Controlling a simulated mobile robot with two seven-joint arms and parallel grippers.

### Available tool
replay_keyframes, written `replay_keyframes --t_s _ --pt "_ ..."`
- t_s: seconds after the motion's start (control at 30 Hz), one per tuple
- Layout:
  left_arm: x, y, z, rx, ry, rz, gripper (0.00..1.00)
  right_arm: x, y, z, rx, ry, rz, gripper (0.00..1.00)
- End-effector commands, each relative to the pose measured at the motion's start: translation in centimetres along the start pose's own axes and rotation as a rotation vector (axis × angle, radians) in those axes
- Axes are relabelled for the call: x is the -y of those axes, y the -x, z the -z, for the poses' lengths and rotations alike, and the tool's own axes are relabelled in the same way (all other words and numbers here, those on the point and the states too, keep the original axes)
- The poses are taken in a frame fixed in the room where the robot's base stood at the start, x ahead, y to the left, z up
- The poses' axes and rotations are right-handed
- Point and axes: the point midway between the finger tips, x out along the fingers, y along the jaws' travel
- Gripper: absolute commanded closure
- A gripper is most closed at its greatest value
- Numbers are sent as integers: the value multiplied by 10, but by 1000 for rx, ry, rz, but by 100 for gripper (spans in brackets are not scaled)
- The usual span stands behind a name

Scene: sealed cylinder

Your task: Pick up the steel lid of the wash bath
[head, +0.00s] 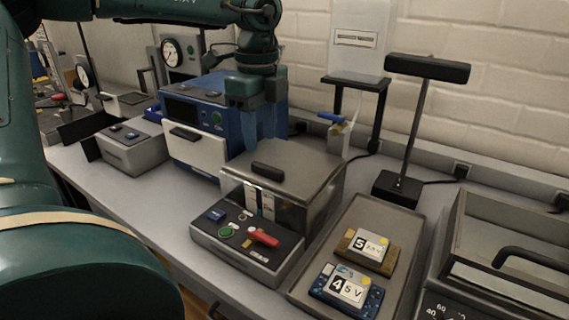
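The steel lid (300,166) is a flat grey metal cover with a dark bar handle (268,172). It lies on the wash bath (312,206), a steel box in the middle of the bench. My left gripper (263,137) points down above and slightly behind the handle, apart from it. Its fingers look spread with nothing between them, though they blend into the blue machine behind. My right gripper is not in view.
A control panel (248,240) with a red lever fronts the bath. Right of it are a tray (318,262) with two labelled blocks, a black lamp stand (397,188) and an open steel basin (468,225). A blue machine (192,110) stands behind left.

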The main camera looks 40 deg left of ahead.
Motion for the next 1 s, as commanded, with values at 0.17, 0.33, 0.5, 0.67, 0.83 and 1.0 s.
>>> replay_keyframes --t_s 0.17,0.33,0.5,0.67,0.83,1.0 --pt "0 -13 1 -2 0 -1 61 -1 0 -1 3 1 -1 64" --pt "2 -34 6 -3 -1 -4 61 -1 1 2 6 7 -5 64" --pt "3 -57 8 -4 0 -2 61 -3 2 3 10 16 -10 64" --pt "3 -64 8 -5 1 2 61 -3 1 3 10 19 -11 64" --pt "3 -64 8 -4 1 2 62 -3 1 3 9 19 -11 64" --pt "3 -64 8 -4 1 2 76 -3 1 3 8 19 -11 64"
